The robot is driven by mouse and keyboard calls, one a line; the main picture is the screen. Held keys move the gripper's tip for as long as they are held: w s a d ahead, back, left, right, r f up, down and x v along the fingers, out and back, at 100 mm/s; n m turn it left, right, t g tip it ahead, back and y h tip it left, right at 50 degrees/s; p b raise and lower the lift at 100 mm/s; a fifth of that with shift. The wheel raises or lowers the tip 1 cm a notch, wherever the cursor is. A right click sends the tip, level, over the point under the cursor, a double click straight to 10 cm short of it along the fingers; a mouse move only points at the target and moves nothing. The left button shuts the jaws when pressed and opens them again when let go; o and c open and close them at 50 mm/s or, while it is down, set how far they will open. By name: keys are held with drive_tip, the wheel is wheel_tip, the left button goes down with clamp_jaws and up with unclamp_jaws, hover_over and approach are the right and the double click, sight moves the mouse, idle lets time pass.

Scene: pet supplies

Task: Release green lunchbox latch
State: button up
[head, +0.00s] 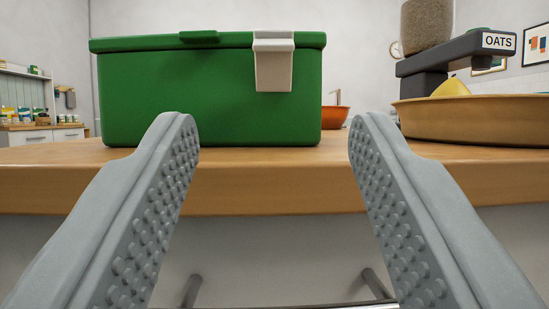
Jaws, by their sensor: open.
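A green lunchbox (180,100) stands upright on the wooden counter, left of the middle. Its lid (150,43) is down. A pale grey-white latch (273,65) hangs over the lid's rim at the right of the front face and lies against the front. My gripper (263,130) is wide open and empty. Its two grey studded fingers are in front of the counter edge, short of the lunchbox. The latch shows above and between the fingertips, apart from both. The left fingertip covers a little of the lunchbox's lower front.
The wooden counter (290,180) has its front edge below the lunchbox. At right are a wide tan bowl (480,118) with something yellow (451,88) and a dark dispenser labelled OATS (445,54). An orange bowl (335,117) stands behind, right of the lunchbox.

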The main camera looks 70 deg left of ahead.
drive_tip(key=v, duration=0.6)
drive_tip(key=shift+d, duration=0.1)
idle(0.3)
